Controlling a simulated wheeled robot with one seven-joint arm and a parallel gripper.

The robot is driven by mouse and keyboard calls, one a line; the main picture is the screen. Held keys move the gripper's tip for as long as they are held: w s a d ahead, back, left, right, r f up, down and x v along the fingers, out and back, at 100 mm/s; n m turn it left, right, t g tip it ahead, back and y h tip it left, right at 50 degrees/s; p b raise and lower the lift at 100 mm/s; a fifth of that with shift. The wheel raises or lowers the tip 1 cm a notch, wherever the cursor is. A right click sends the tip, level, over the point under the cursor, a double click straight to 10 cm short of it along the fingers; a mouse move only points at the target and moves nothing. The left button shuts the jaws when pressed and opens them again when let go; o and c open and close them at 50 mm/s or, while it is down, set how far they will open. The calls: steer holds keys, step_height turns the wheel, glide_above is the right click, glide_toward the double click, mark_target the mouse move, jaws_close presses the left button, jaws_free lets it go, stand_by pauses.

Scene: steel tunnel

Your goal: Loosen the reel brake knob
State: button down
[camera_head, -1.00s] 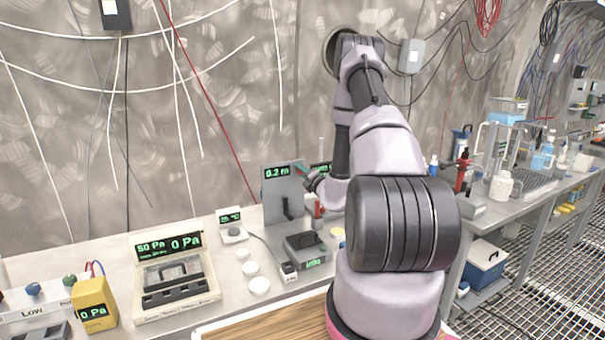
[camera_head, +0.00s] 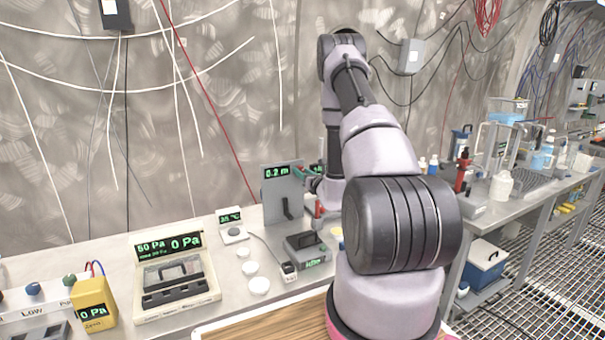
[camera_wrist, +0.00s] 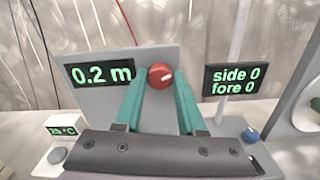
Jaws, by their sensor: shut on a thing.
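The red brake knob (camera_wrist: 160,76), with a pale mark on its face, shows in the wrist view between the tips of my gripper's two green fingers (camera_wrist: 160,84). The fingers are shut on it from both sides. It sits at the right edge of a grey upright panel (camera_wrist: 105,100) whose green display (camera_wrist: 102,73) reads 0.2 m. In the head view the panel (camera_head: 284,200) stands on the bench, and my gripper (camera_head: 306,174) reaches its right edge. My arm hides part of the reel device there, and the knob is hard to make out in that view.
A display (camera_wrist: 235,79) reading side 0, fore 0 stands to the right of the knob. A blue knob (camera_wrist: 250,135) is below it. A small 25 °C meter (camera_head: 232,226), white discs (camera_head: 251,268) and a 50 Pa gauge box (camera_head: 172,270) stand left on the bench.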

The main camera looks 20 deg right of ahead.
steer(key=n, duration=1.2)
steer(key=shift+n, duration=0.4)
stand_by(0.3)
steer(key=c, duration=0.5)
jaws_free()
steer(key=shift+s, duration=0.1)
steer(key=s, duration=1)
steer(key=shift+s+d, duration=0.2)
steer(key=shift+s, duration=0.15)
